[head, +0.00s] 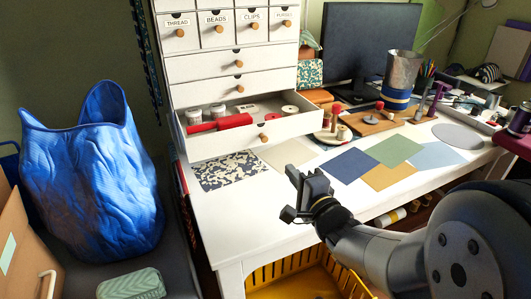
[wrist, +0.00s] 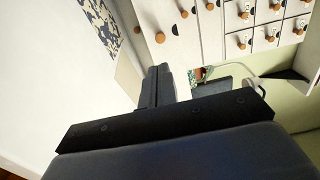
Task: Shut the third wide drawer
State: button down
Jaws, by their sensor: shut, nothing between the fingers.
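The third wide drawer (head: 230,140) of the white cabinet is pulled out over the desk. Its round wooden knob (head: 264,137) is on the front. Inside lie a red roll (head: 222,123), pale jars and white spools. The two wide drawers above it look shut. My gripper (head: 297,188) is shut and empty, apart from the drawer, in front of and below it in the head view. In the wrist view my gripper (wrist: 160,82) points toward the cabinet, whose wooden knobs show sideways; the drawer's inside is not clear there.
Cards lie on the desk (head: 248,227), including a patterned one (head: 229,171) below the drawer and a blue one (head: 349,166). A wooden stand with spools (head: 333,133) is right of the drawer. A blue bag (head: 95,185) stands left; a yellow crate (head: 305,278) is below.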

jog(key=b, duration=0.2)
send_near(246, 117)
jog(key=s+d, duration=0.1)
jog(key=s+f, duration=0.1)
jog(key=s+d, duration=0.1)
jog(key=s, duration=0.1)
jog(key=shift+d+f, duration=0.35)
jog(key=shift+f, duration=0.05)
jog(key=p+x, duration=0.5)
jog(key=x, duration=1.3)
jog(key=shift+s, duration=0.1)
